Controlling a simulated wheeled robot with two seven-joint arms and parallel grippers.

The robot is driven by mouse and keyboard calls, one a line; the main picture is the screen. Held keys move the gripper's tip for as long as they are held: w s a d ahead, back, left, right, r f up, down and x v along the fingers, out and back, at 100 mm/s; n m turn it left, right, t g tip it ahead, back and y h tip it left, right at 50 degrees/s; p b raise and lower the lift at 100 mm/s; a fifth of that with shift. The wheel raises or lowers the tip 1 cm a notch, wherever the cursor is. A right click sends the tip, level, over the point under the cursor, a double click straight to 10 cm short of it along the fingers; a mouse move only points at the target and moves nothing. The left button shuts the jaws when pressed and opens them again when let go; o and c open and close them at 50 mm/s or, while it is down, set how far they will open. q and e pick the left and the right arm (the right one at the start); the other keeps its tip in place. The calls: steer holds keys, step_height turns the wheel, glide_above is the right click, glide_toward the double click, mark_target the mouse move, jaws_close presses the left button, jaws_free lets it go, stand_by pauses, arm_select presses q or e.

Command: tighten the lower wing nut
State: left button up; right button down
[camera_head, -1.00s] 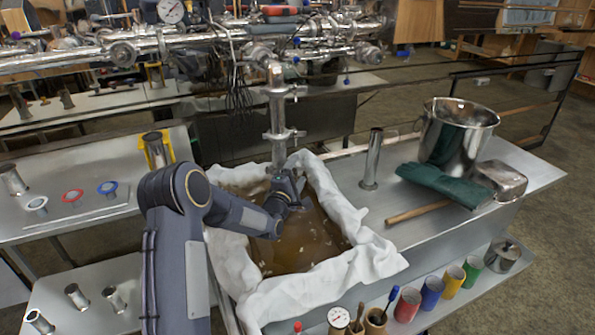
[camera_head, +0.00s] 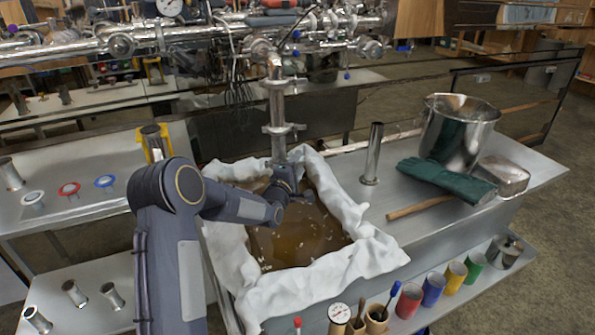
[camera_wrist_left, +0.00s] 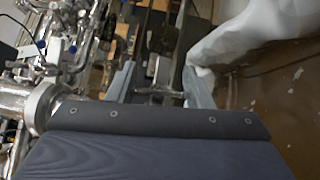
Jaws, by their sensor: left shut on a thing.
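My left gripper (camera_head: 291,190) is at the bottom of the vertical steel pipe (camera_head: 277,108), above the amber syrup. In the left wrist view its two grey fingers (camera_wrist_left: 160,90) stand either side of a small metal bar-like piece (camera_wrist_left: 157,93), which appears to be the lower wing nut. The gripper is shut on it. In that view the pipe end with its flange (camera_wrist_left: 43,104) lies at the left, close beside the gripper. A clamp (camera_head: 283,129) sits higher on the pipe. In the head view my gripper and wrist hide the wing nut. My right gripper is not in view.
White cloth (camera_head: 345,265) lines the pan around the syrup (camera_head: 290,240). Piping (camera_head: 190,35) crosses above.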

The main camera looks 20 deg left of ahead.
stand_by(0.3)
arm_select(q)
steer(key=o, duration=1)
steer(key=shift+s, duration=0.1)
steer(key=s, duration=0.7)
steer(key=shift+s+d+f, duration=0.2)
steer(key=shift+s, duration=0.1)
